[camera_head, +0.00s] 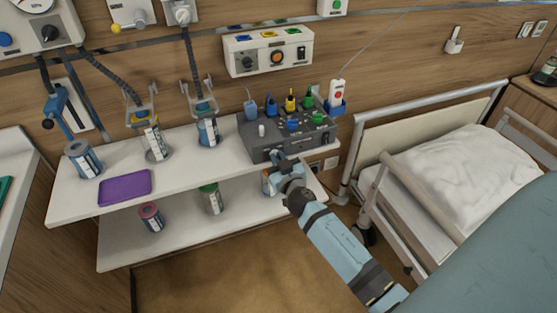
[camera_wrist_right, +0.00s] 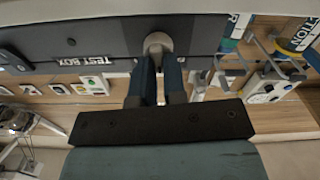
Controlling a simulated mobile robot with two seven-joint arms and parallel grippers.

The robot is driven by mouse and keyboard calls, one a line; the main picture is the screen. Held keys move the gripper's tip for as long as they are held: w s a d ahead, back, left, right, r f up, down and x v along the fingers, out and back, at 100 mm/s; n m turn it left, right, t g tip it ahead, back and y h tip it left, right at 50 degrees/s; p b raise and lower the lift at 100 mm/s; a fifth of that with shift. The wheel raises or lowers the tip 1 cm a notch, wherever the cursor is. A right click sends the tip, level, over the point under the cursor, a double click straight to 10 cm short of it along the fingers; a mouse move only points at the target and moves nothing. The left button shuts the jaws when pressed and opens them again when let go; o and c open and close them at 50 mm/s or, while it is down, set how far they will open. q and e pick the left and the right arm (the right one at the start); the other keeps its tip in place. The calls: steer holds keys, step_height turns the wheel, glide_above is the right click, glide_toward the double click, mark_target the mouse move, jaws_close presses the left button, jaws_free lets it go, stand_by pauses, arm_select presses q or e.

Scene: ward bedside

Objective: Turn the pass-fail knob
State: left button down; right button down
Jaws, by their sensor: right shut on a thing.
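The dark grey test box (camera_head: 262,148) stands at the right end of the upper shelf. It carries several coloured plugs and a pale peg on top. My right gripper (camera_head: 277,157) is at its front face. In the right wrist view, the box (camera_wrist_right: 110,38) shows part of the label "TEST BOX". There the two blue fingers of my right gripper (camera_wrist_right: 158,66) are shut on a round pale grey knob (camera_wrist_right: 158,42) that sticks out of the box. I cannot read any pass or fail marking or the knob's pointer. My left gripper is not in view.
The shelf (camera_head: 98,208) also holds a purple tray (camera_head: 125,187) and several labelled canisters. A white wall panel (camera_head: 268,52) is above the box. A bed with a metal rail (camera_head: 425,118) stands to the right. Open floor (camera_head: 215,275) lies in front.

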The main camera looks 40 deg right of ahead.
steer(key=shift+a+f+n+b, duration=0.15)
steer(key=shift+n+b, duration=0.1)
steer(key=shift+n, duration=1.5)
steer(key=shift+a+n+b, duration=0.1)
steer(key=shift+n+b, duration=0.1)
steer(key=shift+n, duration=1.55)
steer(key=c, duration=1.2)
jaws_free()
